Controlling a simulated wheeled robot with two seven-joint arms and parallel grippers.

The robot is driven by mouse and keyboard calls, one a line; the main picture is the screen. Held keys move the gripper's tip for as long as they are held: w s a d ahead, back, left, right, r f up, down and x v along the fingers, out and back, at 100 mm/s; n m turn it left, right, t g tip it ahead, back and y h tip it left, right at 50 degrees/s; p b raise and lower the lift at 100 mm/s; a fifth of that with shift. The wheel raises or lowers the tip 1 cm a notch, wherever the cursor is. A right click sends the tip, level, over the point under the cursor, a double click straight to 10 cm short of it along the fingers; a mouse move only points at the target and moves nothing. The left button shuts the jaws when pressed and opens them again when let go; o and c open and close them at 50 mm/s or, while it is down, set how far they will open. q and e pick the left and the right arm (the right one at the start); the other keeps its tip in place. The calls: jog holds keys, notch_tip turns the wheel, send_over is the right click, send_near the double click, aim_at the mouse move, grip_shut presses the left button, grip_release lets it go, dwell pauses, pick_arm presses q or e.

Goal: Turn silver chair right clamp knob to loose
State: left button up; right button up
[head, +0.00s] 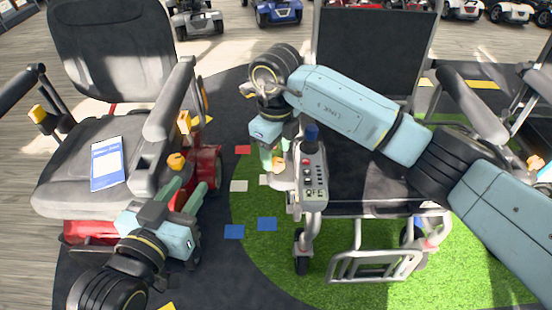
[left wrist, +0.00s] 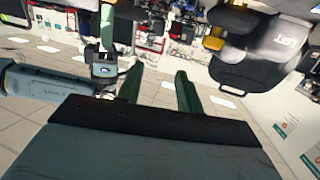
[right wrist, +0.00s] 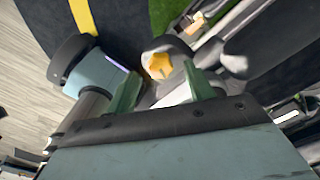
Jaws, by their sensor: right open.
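The silver chair (head: 375,185) stands on the right in the head view, with a dark seat and metal frame. Its yellow star-shaped clamp knob (head: 280,163) is on the picture-left side, beside the joystick panel (head: 313,175), partly hidden by my right gripper (head: 272,155). In the right wrist view the knob (right wrist: 158,66) shows just beyond and between the spread fingertips of my right gripper (right wrist: 162,84). I cannot tell whether they touch it. My left gripper (head: 184,192) is open and empty, in front of the red chair's armrest; its fingers (left wrist: 158,85) are apart in the left wrist view.
A red chair (head: 115,130) with a grey seat stands on the left, carrying a blue-and-white card (head: 107,163) and orange knobs (head: 177,160). Another orange knob (head: 535,162) is at the far right. Parked scooters (head: 195,18) line the back. Floor between the chairs is open.

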pick_arm(q)
jog(key=shift+w+d+r+t+h+b, duration=0.15)
jog(key=shift+r+t, duration=0.2)
jog(key=shift+r, duration=0.25)
jog(key=shift+d+r+t+h+b, duration=0.1)
jog(key=shift+r+t+h, duration=0.1)
jog(key=shift+r+t, duration=0.3)
jog(key=shift+w+d+r+t+h+b, duration=0.15)
jog(key=shift+r+t, duration=0.1)
jog(key=shift+r, duration=0.4)
pick_arm(e)
jog(key=shift+f, duration=1.15)
pick_arm(q)
jog(key=shift+s, duration=0.1)
pick_arm(e)
jog(key=c, duration=1)
